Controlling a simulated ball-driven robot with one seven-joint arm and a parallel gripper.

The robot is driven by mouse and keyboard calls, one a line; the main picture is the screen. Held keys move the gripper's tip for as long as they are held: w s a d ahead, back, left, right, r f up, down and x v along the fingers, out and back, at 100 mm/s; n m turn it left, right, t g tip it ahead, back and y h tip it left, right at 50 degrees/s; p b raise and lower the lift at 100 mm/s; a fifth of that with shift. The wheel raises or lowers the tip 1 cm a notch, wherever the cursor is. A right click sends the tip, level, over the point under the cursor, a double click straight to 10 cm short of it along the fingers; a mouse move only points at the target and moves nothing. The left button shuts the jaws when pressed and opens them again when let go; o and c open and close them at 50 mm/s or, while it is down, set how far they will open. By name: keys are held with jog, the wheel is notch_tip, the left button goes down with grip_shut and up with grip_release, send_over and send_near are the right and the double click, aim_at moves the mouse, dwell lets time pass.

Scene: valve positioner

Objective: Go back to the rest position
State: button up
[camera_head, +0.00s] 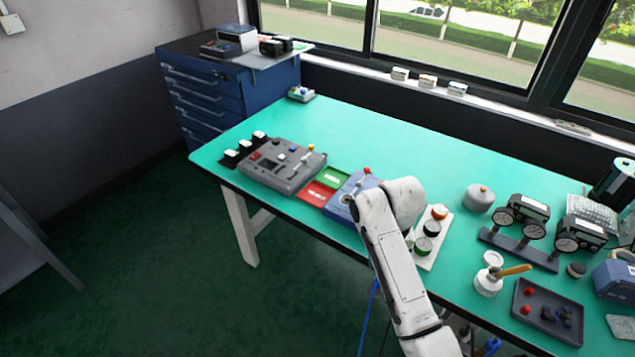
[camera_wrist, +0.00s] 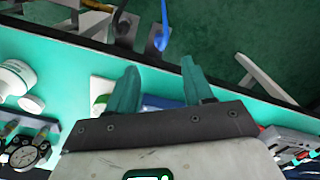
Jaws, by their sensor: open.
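My arm reaches up from the lower right of the head view and bends over the front edge of the green table (camera_head: 400,140). My gripper (camera_wrist: 160,66) shows in the wrist view with its two teal fingers spread apart. Nothing is visible between them. The fingers are over the table's front edge, with the dark green floor beyond. In the head view the gripper cannot be made out and seems hidden by the arm.
A blue device (camera_head: 347,200) and a white rack with round jars (camera_head: 432,228) are close to my arm. A grey control panel (camera_head: 283,165) is further left. Gauges (camera_head: 520,220) and a dark tray (camera_head: 546,312) are on the right. The table's back middle is clear.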

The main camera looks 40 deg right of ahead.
jog(key=s+a+f+n, duration=0.3)
jog(key=s+a, duration=0.4)
jog(key=a, duration=0.2)
jog(key=s+a+r+n+t, duration=0.1)
jog(key=s+a+n, duration=0.3)
jog(key=s, duration=0.9)
jog(key=shift+r, duration=0.2)
jog(key=shift+a, duration=0.1)
jog(key=shift+c, duration=0.3)
